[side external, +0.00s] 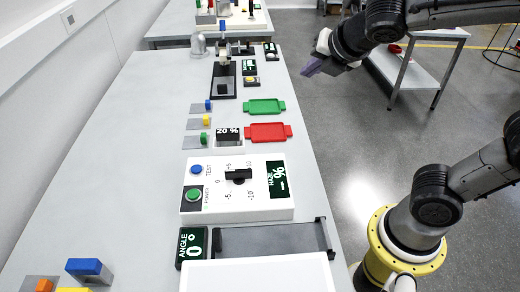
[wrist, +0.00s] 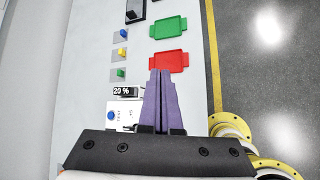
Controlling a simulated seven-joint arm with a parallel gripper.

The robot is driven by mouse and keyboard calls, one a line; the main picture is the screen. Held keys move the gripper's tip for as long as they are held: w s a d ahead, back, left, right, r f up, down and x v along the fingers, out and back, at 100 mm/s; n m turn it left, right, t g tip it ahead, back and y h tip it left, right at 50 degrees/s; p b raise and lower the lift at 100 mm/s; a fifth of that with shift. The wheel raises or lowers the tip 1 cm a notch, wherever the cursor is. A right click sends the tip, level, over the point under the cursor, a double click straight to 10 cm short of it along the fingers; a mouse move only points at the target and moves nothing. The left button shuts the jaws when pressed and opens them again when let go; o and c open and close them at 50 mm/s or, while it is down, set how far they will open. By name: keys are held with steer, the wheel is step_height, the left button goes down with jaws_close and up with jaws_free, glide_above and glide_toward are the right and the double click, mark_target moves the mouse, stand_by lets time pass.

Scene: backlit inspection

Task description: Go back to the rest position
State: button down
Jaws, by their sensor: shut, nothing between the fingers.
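My gripper (side external: 314,68) is raised in the air past the right edge of the bench in the side external view, with nothing around its purple fingers. In the wrist view the two purple fingers (wrist: 160,76) lie together, shut and empty. The fingertips show just below the red tray (wrist: 169,62) in that view.
The grey bench (side external: 130,150) carries a green tray (side external: 264,107), a white haze control box (side external: 236,190), an angle display (side external: 192,247) and several small coloured blocks. A grey side table (side external: 412,75) stands at the right. Open floor lies right of the bench.

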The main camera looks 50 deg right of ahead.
steer(key=s+d+f+m+g+y, duration=0.1)
steer(key=s+d+f+m, duration=0.1)
steer(key=s+m, duration=0.9)
steer(key=s+a+f+m+g+y, duration=0.1)
steer(key=s+a+f+m, duration=0.3)
steer(key=m, duration=0.9)
steer(key=shift+s+a+g+y, duration=0.15)
steer(key=shift+a+g+y, duration=0.25)
steer(key=shift+y, duration=0.5)
